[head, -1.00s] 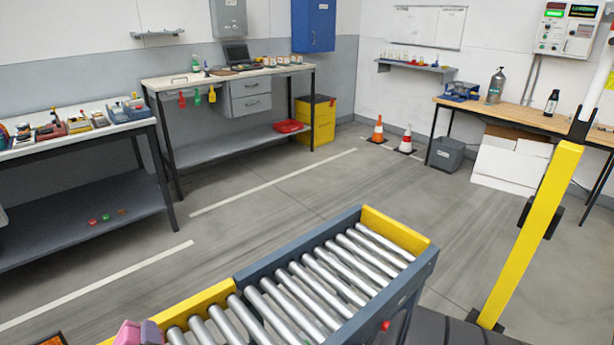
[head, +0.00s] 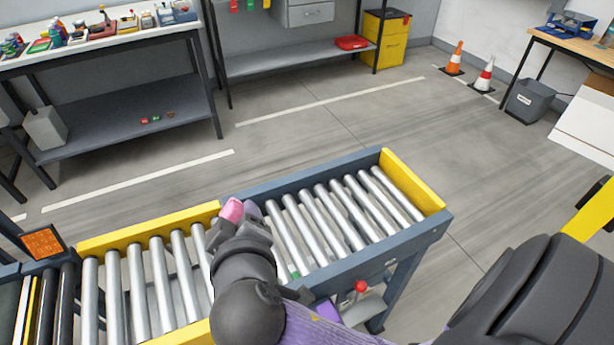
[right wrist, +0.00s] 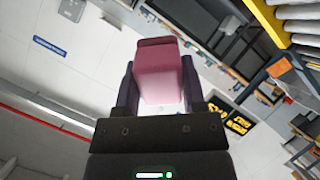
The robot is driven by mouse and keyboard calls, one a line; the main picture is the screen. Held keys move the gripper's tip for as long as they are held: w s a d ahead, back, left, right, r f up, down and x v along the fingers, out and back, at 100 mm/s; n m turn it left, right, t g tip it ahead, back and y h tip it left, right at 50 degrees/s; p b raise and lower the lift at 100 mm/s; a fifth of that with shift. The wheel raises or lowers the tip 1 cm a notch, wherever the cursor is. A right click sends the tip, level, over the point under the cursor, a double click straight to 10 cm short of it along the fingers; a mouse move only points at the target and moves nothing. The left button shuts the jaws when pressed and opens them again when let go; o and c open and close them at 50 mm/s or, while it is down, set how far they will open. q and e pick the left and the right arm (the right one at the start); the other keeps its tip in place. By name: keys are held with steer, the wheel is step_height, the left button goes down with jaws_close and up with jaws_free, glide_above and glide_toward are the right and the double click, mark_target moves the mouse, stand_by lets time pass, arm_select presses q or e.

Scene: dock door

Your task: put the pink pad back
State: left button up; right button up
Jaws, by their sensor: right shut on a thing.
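The pink pad (right wrist: 158,72) is between the two dark fingers of my right gripper (right wrist: 158,90) in the right wrist view. In the head view a small part of the pink pad (head: 232,210) shows at the tip of my right gripper (head: 242,218), above the roller conveyor (head: 330,262). The gripper is shut on the pad and holds it over the rollers near the yellow-edged joint. My right forearm hides part of the rollers. My left gripper is not in view.
A workbench (head: 110,42) with several small items stands at the far left. A second bench (head: 300,58) with a lower shelf is behind. A yellow cabinet (head: 385,42), cones (head: 454,60) and a grey bin (head: 528,100) stand at the back. The floor between is clear.

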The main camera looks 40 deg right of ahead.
steer(key=s+f+n+g+y, duration=0.1)
steer(key=s+f+n+g, duration=0.1)
steer(key=f, duration=0.7)
steer(key=s+d+f+n+g+y+p, duration=0.1)
steer(key=s+f+n+g+y, duration=0.1)
steer(key=f+g, duration=0.4)
steer(key=s+f+n+g+y, duration=0.2)
steer(key=s+f+g, duration=0.2)
steer(key=f, duration=0.9)
steer(key=shift+s+d+f+n+p, duration=0.25)
steer(key=shift+s+f+n+p, duration=0.05)
steer(key=shift+r, duration=0.2)
steer(key=shift+f, duration=0.1)
steer(key=o, duration=1.1)
steer(key=shift+o, duration=0.2)
step_height(320, 180, up, 12)
steer(key=p, duration=0.6)
steer(key=shift+p, duration=0.3)
